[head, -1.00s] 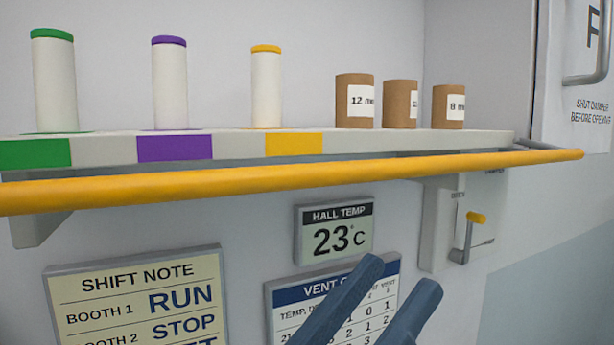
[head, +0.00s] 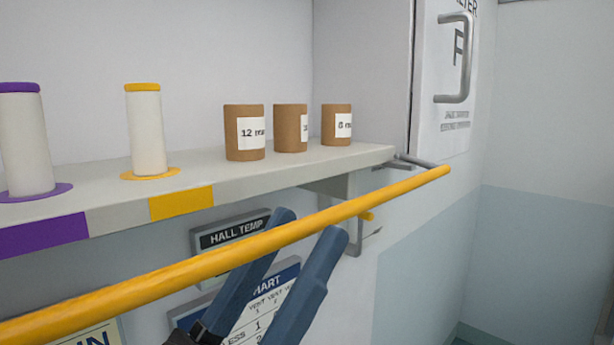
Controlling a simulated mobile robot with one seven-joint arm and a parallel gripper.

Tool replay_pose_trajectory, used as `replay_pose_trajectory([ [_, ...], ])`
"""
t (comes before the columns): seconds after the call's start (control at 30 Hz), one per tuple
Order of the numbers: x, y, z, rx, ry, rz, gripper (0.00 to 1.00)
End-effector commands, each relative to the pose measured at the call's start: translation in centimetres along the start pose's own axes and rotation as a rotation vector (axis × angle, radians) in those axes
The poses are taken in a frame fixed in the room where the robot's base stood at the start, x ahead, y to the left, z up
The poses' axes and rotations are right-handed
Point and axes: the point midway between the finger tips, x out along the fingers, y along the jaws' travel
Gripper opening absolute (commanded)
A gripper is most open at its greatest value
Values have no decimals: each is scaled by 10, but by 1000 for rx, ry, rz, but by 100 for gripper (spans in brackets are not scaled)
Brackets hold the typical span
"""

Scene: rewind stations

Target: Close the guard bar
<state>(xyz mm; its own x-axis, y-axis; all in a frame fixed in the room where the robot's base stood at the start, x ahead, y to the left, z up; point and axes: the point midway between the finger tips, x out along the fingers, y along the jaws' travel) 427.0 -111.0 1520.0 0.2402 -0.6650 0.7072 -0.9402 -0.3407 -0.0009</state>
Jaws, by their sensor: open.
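The guard bar (head: 180,274) is a long yellow rod in front of the shelf (head: 110,215), running from the lower left to the upper right. A short grey arm (head: 422,162) joins its right end to the shelf side. The bar stands out from the shelf's front edge. My gripper (head: 310,224) is open, with two blue fingers pointing up at the bar's middle right. The left fingertip shows above the bar and the bar crosses in front of that finger. The right finger lies just below the bar. I cannot tell whether either touches it.
Spools with purple (head: 24,140) and yellow (head: 146,130) rims and several brown cores (head: 244,133) stand on the shelf. A hall temperature sign (head: 232,235) and a chart (head: 262,310) are on the wall below. A handled cabinet door (head: 445,85) is at right.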

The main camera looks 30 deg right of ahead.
Motion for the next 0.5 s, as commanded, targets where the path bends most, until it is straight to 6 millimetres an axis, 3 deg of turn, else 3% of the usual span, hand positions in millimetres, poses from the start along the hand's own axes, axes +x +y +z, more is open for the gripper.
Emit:
replay_pose_trajectory([
  [0.03,10,0,-3,-1,0,0,47],
  [0.2,21,0,0,-2,-1,-1,47],
  [0.5,23,-1,1,0,0,-2,47],
])
